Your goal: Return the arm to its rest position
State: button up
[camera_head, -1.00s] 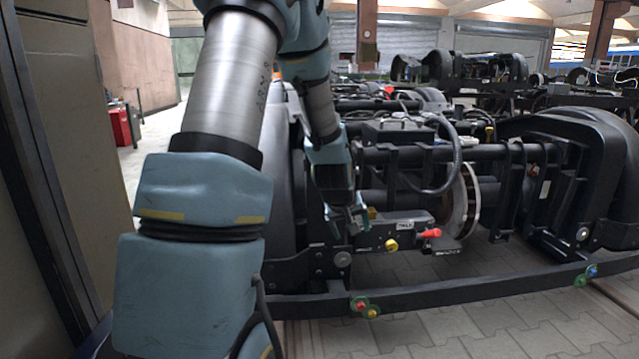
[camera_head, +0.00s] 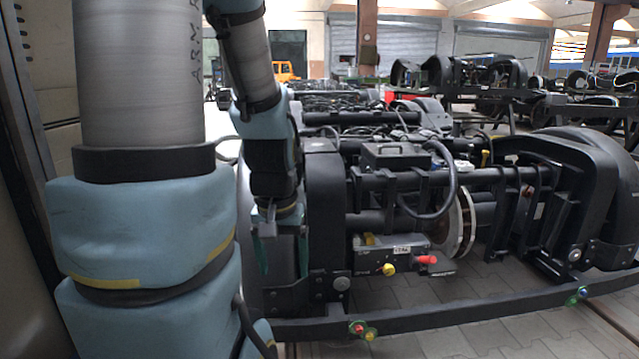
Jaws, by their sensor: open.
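My gripper (camera_head: 283,258) hangs pointing down in front of the left end of the black bogie (camera_head: 420,312). Its greenish fingers are apart with nothing visible between them. My blue and grey arm fills the left side of the view, its upper part raised. The gripper is left of a dark box with a yellow knob (camera_head: 389,269) and a red knob (camera_head: 426,260). Whether the gripper touches the bogie cannot be told.
The bogie's low front beam, with coloured fittings (camera_head: 360,329) on it, crosses the foreground. A dark cabinet edge (camera_head: 28,150) stands close at the far left. More bogies (camera_head: 460,75) stand behind. Paved floor (camera_head: 440,336) is free in front.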

notch_tip(320, 180, up, 28)
jog(key=p, duration=2.5)
jog(key=shift+p, duration=0.3)
